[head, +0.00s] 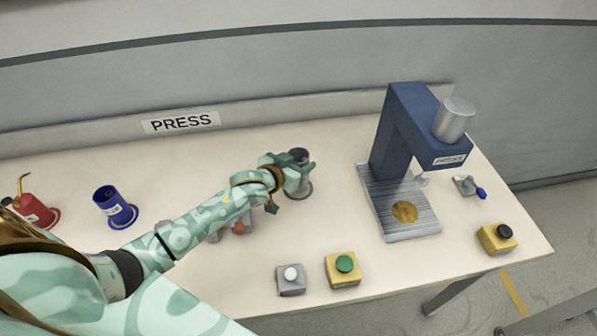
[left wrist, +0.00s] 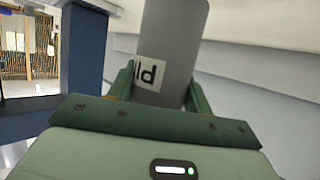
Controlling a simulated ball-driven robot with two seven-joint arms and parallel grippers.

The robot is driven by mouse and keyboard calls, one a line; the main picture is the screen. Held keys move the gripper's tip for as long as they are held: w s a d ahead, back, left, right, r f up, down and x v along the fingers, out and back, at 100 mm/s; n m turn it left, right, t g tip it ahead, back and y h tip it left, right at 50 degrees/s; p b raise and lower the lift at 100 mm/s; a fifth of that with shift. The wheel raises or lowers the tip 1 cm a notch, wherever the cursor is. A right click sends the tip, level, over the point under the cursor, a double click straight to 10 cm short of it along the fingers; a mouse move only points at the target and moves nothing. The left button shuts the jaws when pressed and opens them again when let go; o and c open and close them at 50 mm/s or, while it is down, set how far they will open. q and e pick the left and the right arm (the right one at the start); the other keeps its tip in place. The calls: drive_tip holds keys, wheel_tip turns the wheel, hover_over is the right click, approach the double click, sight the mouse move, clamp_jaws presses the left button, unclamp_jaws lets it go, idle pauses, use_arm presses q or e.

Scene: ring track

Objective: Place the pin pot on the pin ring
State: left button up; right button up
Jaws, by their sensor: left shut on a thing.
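The pin pot, a grey cylinder (head: 298,155), is in my left gripper (head: 298,172) on the middle of the table. It fills the space between the fingers in the left wrist view (left wrist: 172,50), where its white label is partly visible and looks upside down. My left gripper is shut on it. The grey pin ring (head: 303,193) shows just below the pot and fingers. The fingers hide the pot's lower part, so I cannot tell if it touches the ring or table. My right gripper is out of view.
A blue press (head: 397,130) stands to the right. A blue pot (head: 107,203) and a red can (head: 33,210) stand left. Grey (head: 291,281) and yellow button boxes (head: 343,270) sit near the front edge. Small parts (head: 238,226) are partly behind my arm.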

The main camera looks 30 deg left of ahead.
use_arm(q)
wheel_tip(320, 180, down, 3)
drive_tip(key=shift+s+f+b, duration=0.1)
drive_tip(key=shift+b, duration=0.45)
drive_tip(key=shift+r, duration=0.2)
drive_tip(key=shift+f, duration=0.15)
drive_tip(key=o, duration=1)
drive_tip(key=shift+c, duration=0.2)
